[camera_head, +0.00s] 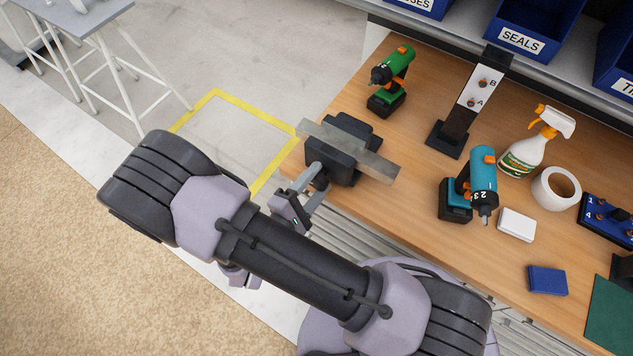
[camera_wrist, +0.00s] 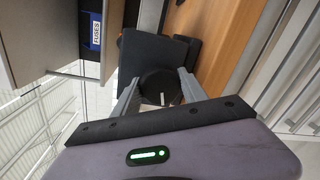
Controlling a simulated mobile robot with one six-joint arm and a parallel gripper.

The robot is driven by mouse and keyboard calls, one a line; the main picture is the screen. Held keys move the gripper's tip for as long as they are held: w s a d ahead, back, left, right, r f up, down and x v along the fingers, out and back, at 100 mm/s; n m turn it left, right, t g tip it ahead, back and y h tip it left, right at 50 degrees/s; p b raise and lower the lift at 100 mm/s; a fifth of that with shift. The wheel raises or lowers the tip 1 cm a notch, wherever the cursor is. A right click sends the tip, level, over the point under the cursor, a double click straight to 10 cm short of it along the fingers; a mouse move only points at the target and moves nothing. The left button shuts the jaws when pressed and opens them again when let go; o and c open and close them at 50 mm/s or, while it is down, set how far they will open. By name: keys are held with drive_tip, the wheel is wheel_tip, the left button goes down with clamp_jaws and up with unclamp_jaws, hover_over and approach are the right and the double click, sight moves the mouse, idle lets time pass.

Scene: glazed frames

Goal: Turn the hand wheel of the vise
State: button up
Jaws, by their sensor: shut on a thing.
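The dark vise (camera_head: 347,146) stands at the left edge of the wooden bench, with a long grey metal bar (camera_head: 378,167) across its jaws. In the wrist view the vise body (camera_wrist: 150,48) is behind its round black hand wheel (camera_wrist: 158,80), which has a short white mark near its lower rim. My gripper (camera_head: 313,178) is at the wheel on the vise's near side, with one grey finger on each side. In the wrist view my gripper (camera_wrist: 160,88) is shut on the wheel. In the head view the fingers mostly hide the wheel.
On the bench (camera_head: 415,200) stand a green drill (camera_head: 392,80), a black post (camera_head: 460,125), a blue drill (camera_head: 472,187), a spray bottle (camera_head: 527,150) and a white roll (camera_head: 556,188). Yellow tape (camera_head: 215,95) marks floor left of the vise. A blue bin (camera_wrist: 92,30) shows in the wrist view.

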drive_tip(key=m+b, duration=0.1)
drive_tip(key=m, duration=0.1)
drive_tip(key=f+m+b, duration=0.1)
drive_tip(key=m+b, duration=0.5)
drive_tip(key=b, duration=0.1)
drive_tip(key=shift+s+t+y, duration=0.1)
drive_tip(key=shift+t+y, duration=0.3)
drive_tip(key=m+b, duration=0.4)
drive_tip(key=b, duration=0.1)
drive_tip(key=shift+b, duration=0.4)
drive_tip(key=shift+r+m+t+b, duration=0.15)
drive_tip(key=shift+m+t+b, duration=0.15)
drive_tip(key=shift+m+b, duration=0.75)
drive_tip(key=shift+r+b, duration=0.2)
drive_tip(key=shift+b, duration=0.2)
